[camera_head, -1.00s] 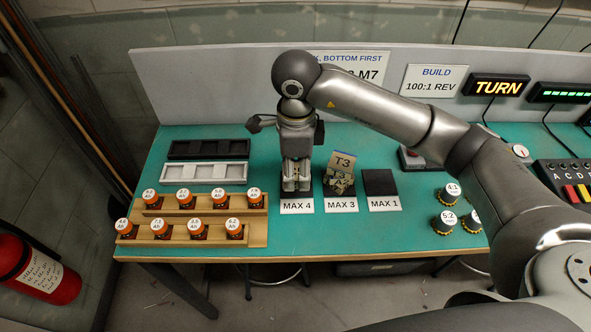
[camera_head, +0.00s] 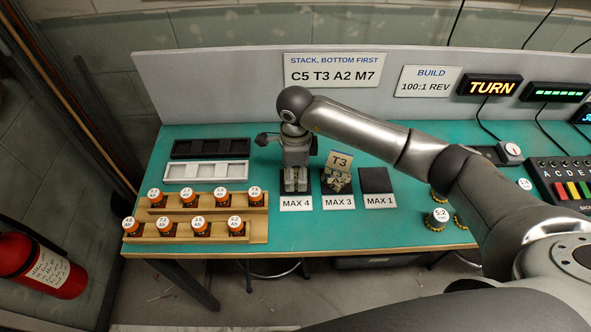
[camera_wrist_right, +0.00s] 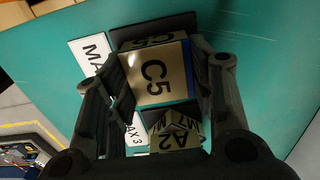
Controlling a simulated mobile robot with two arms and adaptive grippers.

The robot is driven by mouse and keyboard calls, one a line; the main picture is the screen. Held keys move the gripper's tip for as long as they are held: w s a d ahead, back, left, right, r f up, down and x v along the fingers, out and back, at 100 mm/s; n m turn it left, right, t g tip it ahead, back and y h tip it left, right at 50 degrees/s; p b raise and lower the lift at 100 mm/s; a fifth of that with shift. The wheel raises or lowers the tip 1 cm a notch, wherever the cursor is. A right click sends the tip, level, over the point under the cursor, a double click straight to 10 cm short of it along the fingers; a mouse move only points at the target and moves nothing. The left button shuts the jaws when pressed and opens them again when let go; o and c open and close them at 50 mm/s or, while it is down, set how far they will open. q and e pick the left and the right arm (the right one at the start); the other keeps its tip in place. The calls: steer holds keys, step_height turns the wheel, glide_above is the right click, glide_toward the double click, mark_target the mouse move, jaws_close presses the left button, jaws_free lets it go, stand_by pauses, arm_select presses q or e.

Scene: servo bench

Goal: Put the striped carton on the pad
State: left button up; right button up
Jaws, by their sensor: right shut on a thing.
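My right gripper (camera_head: 295,184) is over the dark pad at the MAX 4 label (camera_head: 296,204). In the right wrist view its fingers (camera_wrist_right: 165,90) stand on both sides of a tan carton marked C5 (camera_wrist_right: 153,77), shut on it. This carton has a blue band along one edge; I cannot tell whether it is the striped one. The pad (camera_wrist_right: 150,28) shows partly behind it, and contact is unclear. A T3 carton (camera_head: 340,160) sits tilted on top of other cartons at the MAX 3 label. An A2 carton (camera_wrist_right: 168,140) is tilted there too. My left gripper is out of view.
The dark pad at MAX 1 (camera_head: 375,179) is empty. Black (camera_head: 209,148) and white (camera_head: 206,172) trays and a wooden rack (camera_head: 258,227) of orange jars lie at left. A sign (camera_head: 333,70) reads C5 T3 A2 M7. Jars stand at right, near my arm.

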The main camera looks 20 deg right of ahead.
mark_target(295, 175)
steer(key=shift+f, duration=0.2)
steer(key=o, duration=1)
steer(key=shift+o, duration=0.2)
steer(key=shift+r, duration=0.15)
steer(key=shift+r, duration=0.2)
step_height(295, 175, up, 12)
steer(key=b, duration=0.3)
steer(key=shift+f, duration=0.15)
